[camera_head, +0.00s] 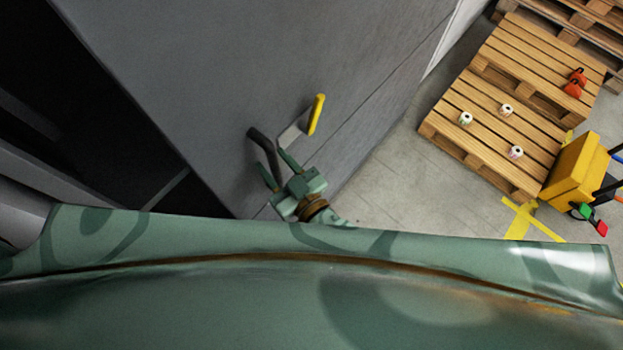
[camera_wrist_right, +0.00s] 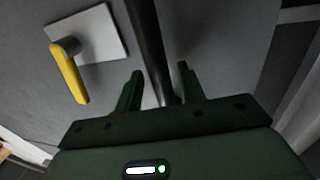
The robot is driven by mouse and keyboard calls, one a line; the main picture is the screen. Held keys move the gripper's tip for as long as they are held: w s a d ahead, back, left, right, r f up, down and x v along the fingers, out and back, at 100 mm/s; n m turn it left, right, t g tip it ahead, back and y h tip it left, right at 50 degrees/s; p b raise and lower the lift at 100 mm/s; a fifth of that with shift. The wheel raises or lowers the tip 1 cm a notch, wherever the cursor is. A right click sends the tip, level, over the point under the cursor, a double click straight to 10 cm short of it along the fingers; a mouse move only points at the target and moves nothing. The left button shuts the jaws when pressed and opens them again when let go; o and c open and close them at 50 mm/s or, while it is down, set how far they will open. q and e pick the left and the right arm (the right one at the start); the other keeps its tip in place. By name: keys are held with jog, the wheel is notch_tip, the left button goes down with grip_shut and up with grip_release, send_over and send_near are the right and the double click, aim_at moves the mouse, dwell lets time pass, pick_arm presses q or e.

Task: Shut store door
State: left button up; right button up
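The grey store door (camera_head: 290,50) fills the upper middle of the head view, with a dark space along its left edge. It carries a yellow lever handle (camera_head: 317,114) on a pale plate and a black pull bar (camera_head: 262,143). My right gripper (camera_head: 276,164) is at the black bar with its fingers apart. In the right wrist view the black bar (camera_wrist_right: 149,45) runs between the two open fingers (camera_wrist_right: 160,82); contact cannot be told. The yellow lever (camera_wrist_right: 70,78) is left of the fingers there. My left gripper is not in view.
Wooden pallets (camera_head: 492,117) with several small label rolls (camera_head: 466,118) lie on the floor at the right. A yellow box-like unit (camera_head: 577,172) stands beside them. Bare concrete floor (camera_head: 400,185) lies between door and pallets.

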jog(key=b+v, duration=0.1)
jog(key=v, duration=1.4)
jog(key=shift+s+d, duration=0.3)
